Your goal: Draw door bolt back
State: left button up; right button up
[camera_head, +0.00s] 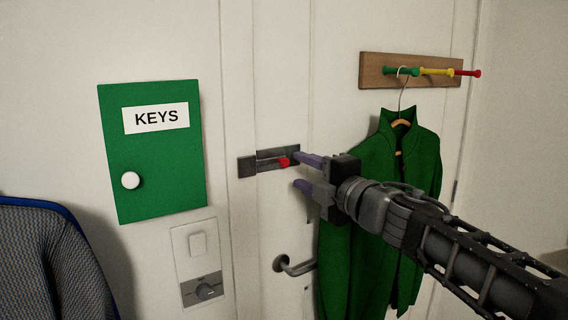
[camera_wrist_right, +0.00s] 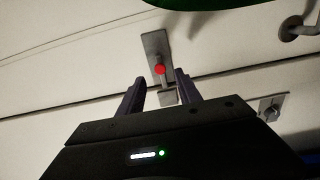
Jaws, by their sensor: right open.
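The door bolt (camera_head: 272,158) is a dark grey metal slide with a red knob (camera_head: 284,162), fixed on the white door. A separate grey keeper (camera_head: 247,166) sits on the frame just left of it. My right gripper (camera_head: 298,171) is open and empty, close to the bolt on its right side, with its upper finger near the red knob. In the right wrist view the red knob (camera_wrist_right: 160,69) lies ahead of the gap between the two open fingers (camera_wrist_right: 157,90), and it looks clear of both. My left gripper is in neither view.
A green jacket (camera_head: 366,170) hangs from a peg rack (camera_head: 400,70) behind my right arm. A door handle (camera_head: 293,266) sits below the bolt. A green KEYS cabinet (camera_head: 155,165) and a switch panel (camera_head: 198,258) are on the left wall. A chair back (camera_head: 45,265) stands at lower left.

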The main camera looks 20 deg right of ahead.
aim_at(287, 164)
jog(key=w, duration=0.5)
jog(key=w+a, duration=0.1)
jog(key=w, duration=0.1)
jog(key=shift+w, duration=0.15)
jog(key=shift+c, duration=0.5)
grip_shut()
dwell(0.8)
